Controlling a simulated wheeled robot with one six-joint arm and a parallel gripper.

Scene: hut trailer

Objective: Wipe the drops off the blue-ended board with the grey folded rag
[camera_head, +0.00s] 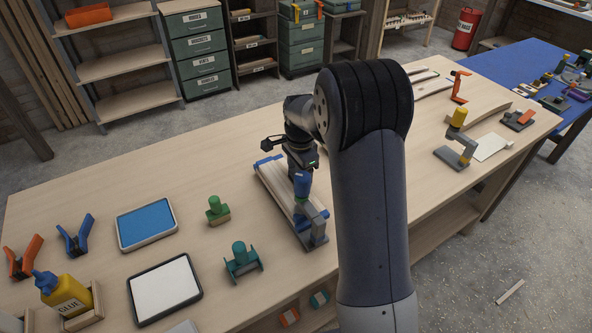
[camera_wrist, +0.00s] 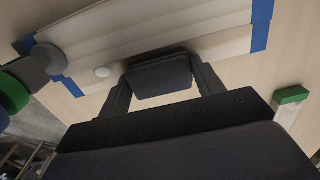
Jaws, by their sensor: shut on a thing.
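The board (camera_head: 275,189) lies on the workbench, pale wood with blue ends. It also shows in the wrist view (camera_wrist: 185,30), with blue at both ends. One small white, rounded drop (camera_wrist: 103,72) shows near the board's edge, to the left of the rag; I cannot make out others. My gripper (camera_wrist: 162,86) is shut on the dark grey folded rag (camera_wrist: 160,72), which is over the board's near edge in the wrist view. Whether the rag touches the board I cannot tell. In the head view my arm hides the fingers and rag.
A clamp with blue and green parts (camera_head: 304,207) stands at the board's near end. A green-handled tool (camera_head: 217,211), a green holder (camera_head: 242,262), a blue-surfaced tray (camera_head: 146,224) and a white-surfaced tray (camera_head: 165,289) lie left. Bare bench (camera_head: 100,205) surrounds them.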

